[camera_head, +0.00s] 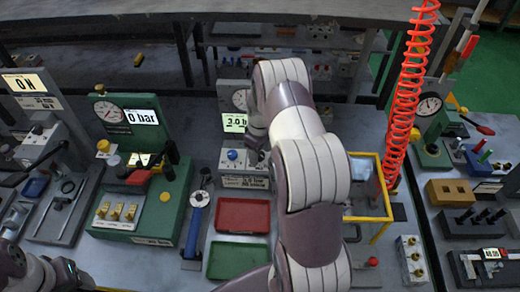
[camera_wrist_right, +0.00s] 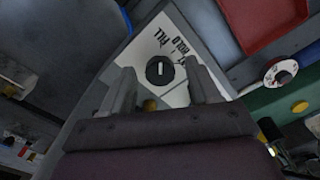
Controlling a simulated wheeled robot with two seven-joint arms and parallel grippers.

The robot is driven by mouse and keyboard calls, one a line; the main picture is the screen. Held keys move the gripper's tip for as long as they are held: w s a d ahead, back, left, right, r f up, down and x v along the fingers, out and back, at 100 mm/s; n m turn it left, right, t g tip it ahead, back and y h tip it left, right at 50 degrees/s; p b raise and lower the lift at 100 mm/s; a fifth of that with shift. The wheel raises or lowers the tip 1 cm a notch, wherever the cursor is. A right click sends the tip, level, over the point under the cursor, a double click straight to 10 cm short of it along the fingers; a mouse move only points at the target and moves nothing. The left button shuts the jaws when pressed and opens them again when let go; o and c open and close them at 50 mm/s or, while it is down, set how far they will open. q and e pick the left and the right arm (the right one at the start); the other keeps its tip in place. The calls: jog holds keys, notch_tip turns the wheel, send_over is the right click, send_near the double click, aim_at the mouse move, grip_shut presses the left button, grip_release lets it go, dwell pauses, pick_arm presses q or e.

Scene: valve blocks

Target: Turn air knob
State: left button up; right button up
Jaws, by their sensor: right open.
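In the right wrist view, a round black air knob (camera_wrist_right: 160,70) with a pale pointer mark sits on a white plate (camera_wrist_right: 150,45) printed with "FILL" and "HOLD". My right gripper (camera_wrist_right: 160,75) is open, with one finger on either side of the knob. Whether the fingers touch it I cannot tell. In the head view my right arm comes down behind the middle station, beside its gauge with a "3.0 b" display (camera_head: 235,122). The arm hides part of that station, and the black knob cannot be made out there. Part of my left arm shows at the bottom left corner.
A red tray (camera_head: 242,215) and a green tray (camera_head: 237,261) lie in front of the middle station. A green station with a "0 bar" display (camera_head: 141,117) stands to the left. A yellow frame (camera_head: 386,195) and a coiled red hose (camera_head: 405,100) are to the right.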

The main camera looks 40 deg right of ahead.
jog(key=c, duration=1)
jog(key=shift+c, duration=0.2)
jog(key=shift+m, duration=0.4)
jog(key=m, duration=0.3)
jog(key=shift+m+b, duration=0.45)
jog(key=shift+m, duration=2.05)
jog(key=shift+w, duration=0.1)
jog(key=o, duration=1)
jog(key=shift+o, duration=0.2)
